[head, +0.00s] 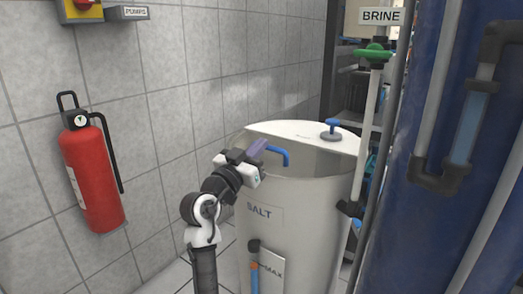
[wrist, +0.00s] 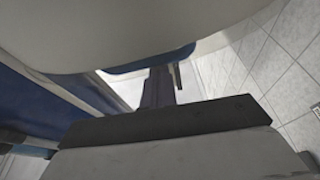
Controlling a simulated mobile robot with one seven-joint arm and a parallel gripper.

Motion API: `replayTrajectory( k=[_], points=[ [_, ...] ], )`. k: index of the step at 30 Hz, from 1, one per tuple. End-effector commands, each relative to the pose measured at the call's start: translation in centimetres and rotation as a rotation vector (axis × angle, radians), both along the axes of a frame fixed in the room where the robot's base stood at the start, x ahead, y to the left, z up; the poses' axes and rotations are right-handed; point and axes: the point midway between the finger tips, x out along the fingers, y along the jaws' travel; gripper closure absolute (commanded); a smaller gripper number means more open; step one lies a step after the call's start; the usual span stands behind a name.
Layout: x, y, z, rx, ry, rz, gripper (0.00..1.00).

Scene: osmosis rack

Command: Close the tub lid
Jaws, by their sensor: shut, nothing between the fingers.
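The off-white round tub (head: 310,215), labelled SALT, stands in the middle of the head view. Its top is partly open at the front, showing the inner wall. The pale lid (head: 290,130) shows as a half-disc at the back of the rim. A blue bent handle (head: 280,151) shows over the opening, right beside my gripper's tips. My gripper (head: 259,146) is shut and empty at the tub's left rim; I cannot tell whether it touches the handle. In the wrist view, my gripper's fingers (wrist: 158,87) lie just below a blue part (wrist: 150,63) under a large pale surface.
A green-handled valve (head: 373,53) and pipes rise close at the tub's right, before a large blue vessel (head: 470,130). A red extinguisher (head: 90,170) hangs on the tiled left wall.

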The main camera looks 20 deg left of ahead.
Motion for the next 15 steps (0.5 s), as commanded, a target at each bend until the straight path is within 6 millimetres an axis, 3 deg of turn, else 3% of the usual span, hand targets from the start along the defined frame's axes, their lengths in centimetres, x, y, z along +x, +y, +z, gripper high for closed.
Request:
replayTrajectory(
  k=[10,15],
  points=[
    [0.28,0.09,-0.84,-0.002,0.019,-0.001,1.0],
    [0.32,0.09,-0.04,-0.002,0.02,-0.002,1.0]
  ],
)
